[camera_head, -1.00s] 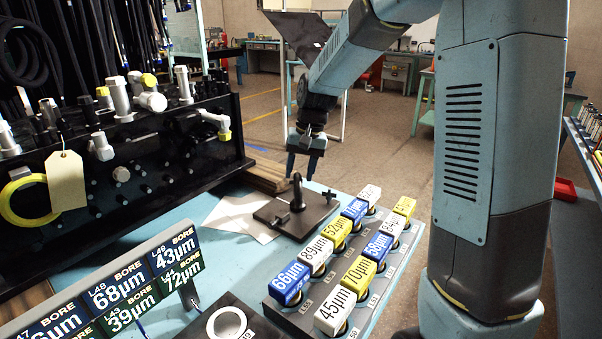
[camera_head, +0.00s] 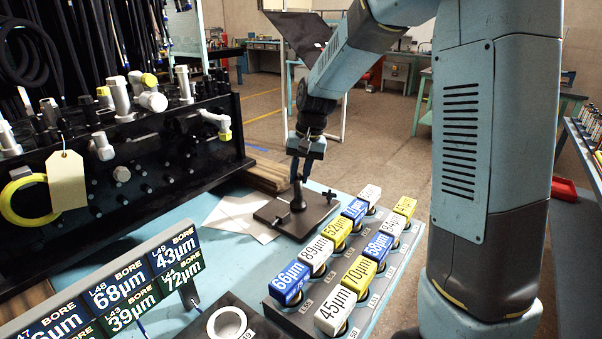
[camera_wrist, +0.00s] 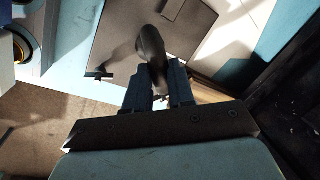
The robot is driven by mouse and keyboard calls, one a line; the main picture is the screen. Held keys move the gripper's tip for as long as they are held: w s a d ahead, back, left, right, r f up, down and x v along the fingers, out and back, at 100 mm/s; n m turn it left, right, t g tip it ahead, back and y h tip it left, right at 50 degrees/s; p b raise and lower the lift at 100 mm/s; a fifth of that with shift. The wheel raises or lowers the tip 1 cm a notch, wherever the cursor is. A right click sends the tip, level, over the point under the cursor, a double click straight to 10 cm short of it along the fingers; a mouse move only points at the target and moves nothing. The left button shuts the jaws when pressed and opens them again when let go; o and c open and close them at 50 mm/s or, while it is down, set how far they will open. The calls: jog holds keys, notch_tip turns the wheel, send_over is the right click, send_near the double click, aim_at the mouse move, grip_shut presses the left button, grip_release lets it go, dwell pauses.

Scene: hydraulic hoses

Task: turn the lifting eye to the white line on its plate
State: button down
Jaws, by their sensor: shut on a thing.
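The lifting eye (camera_head: 297,194) is a dark upright piece standing on a dark square plate (camera_head: 318,214) on the blue bench. My gripper (camera_head: 299,176) is above the plate with its fingers shut on the top of the eye. In the wrist view the eye (camera_wrist: 151,45) is a dark rounded shape between the two fingertips (camera_wrist: 158,82), and the plate (camera_wrist: 195,40) lies beyond it. The fingers hide part of the eye. I cannot make out the white line on the plate in either view.
A block of labelled blue, white and yellow caps (camera_head: 345,262) stands close to the plate's right. A black manifold with fittings (camera_head: 150,150) is at the left. A white sheet (camera_head: 232,218) lies partly under the plate. Bore signs (camera_head: 120,290) stand at the front left.

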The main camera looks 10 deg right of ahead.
jog(key=shift+d, duration=0.15)
jog(key=shift+n, duration=0.3)
jog(key=n+g, duration=0.1)
jog(key=n, duration=0.3)
jog(key=shift+w, duration=0.15)
jog(key=n, duration=0.5)
jog(key=shift+w+g+h, duration=0.1)
jog(key=shift+g+h, duration=0.2)
jog(key=shift+g, duration=0.1)
jog(key=c, duration=1)
grip_release()
jog(key=shift+o, duration=0.2)
jog(key=shift+r, duration=0.15)
notch_tip(320, 180, up, 13)
jog(key=w+d, duration=0.1)
jog(key=w, duration=0.1)
jog(key=shift+d, duration=0.4)
